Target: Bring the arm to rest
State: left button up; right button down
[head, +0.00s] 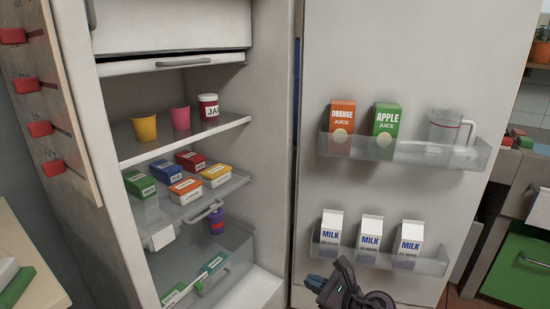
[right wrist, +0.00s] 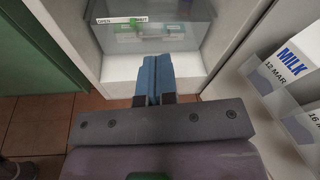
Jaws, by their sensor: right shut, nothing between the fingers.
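My right gripper (head: 318,282) shows at the bottom of the head view, in front of the open fridge door and just left of the lower door shelf. Its blue fingers are together and empty, as the right wrist view also shows (right wrist: 154,80). In the right wrist view it points toward the bottom of the fridge interior, apart from everything. My left gripper is not seen in either view.
The fridge door (head: 390,60) stands open at right. Milk cartons (head: 369,236) stand on its lower shelf, close to my right gripper; juice cartons (head: 385,122) and a pitcher (head: 443,130) stand above. Fridge shelves (head: 205,137) hold cups, a jar and several boxes.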

jog(key=s+d+f+m+t+h, duration=0.1)
jog(key=s+d+f+m+h, duration=0.2)
jog(key=s+d+m, duration=0.55)
jog(key=s+d+f+m+h, duration=0.2)
jog(key=s+d+m+h, duration=0.15)
jog(key=s+m, duration=1)
jog(key=s+d+f+m+t+h, duration=0.1)
jog(key=s+d+f+m+h, duration=0.15)
jog(key=s+d+m, duration=0.65)
jog(key=s+r+m+g+h, duration=0.1)
jog(key=s+r+m+g, duration=0.15)
jog(key=s+m, duration=0.9)
jog(key=shift+s+a+m+h, duration=0.9)
jog(key=shift+a+m, duration=0.65)
jog(key=shift+a, duration=0.6)
pick_arm(q)
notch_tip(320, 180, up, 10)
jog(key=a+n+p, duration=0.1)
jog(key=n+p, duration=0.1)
jog(key=p, duration=1.3)
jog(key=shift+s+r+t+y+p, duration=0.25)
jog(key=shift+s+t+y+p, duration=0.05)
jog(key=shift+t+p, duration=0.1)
pick_arm(e)
notch_tip(320, 180, up, 10)
jog(key=s+d+m+t, duration=0.1)
jog(key=shift+d+m, duration=0.15)
jog(key=shift+m, duration=0.25)
